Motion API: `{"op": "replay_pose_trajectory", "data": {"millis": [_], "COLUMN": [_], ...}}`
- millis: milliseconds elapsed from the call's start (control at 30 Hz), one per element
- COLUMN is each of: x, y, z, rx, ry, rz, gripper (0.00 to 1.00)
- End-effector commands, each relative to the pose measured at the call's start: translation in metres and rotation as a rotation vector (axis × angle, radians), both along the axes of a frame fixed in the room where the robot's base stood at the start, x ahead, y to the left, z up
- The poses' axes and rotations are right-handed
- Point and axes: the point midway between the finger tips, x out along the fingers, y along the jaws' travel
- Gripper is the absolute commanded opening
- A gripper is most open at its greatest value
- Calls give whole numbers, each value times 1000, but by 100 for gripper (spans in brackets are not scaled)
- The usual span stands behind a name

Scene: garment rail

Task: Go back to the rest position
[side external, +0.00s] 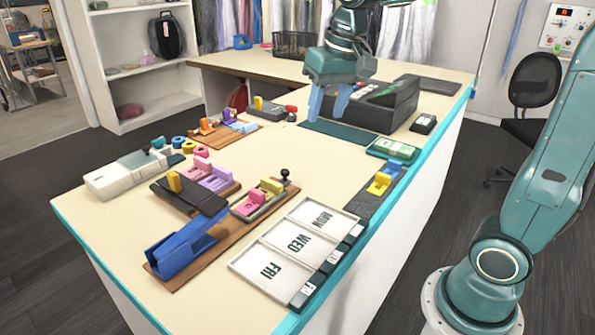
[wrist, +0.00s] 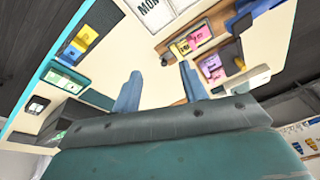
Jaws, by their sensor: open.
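My gripper (side external: 336,103) is teal with two blue fingers. It is above the back part of the counter, over a dark green mat (side external: 342,133) and just left of a black cash register (side external: 385,105). The fingers are apart with nothing between them. In the wrist view the fingers of my gripper (wrist: 160,92) also stand apart, with bare cream counter (wrist: 150,60) showing between them. No marked rest position shows in either view.
The cream counter holds a MON/WED/FRI tray (side external: 297,246), a blue stapler-like thing (side external: 183,247), a label machine (side external: 131,173), a green banknote tray (side external: 393,149) and a small black card box (side external: 423,124). A wire basket (side external: 294,44) stands behind. The counter's middle is clear.

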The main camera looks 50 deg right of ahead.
Motion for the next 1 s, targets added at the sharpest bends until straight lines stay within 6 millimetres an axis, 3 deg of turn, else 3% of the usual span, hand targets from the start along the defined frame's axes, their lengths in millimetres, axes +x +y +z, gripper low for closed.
{"op": "replay_pose_trajectory", "data": {"millis": [333,600,800,1000], "x": [-76,-129,-155,-164], "y": [19,30,34,35], "z": [-4,-24,-41,-48], "rx": [-46,-86,-111,-121], "ry": [-107,-185,-228,-245], "rz": [167,292,360,388], "gripper": [43,43,43,43]}}
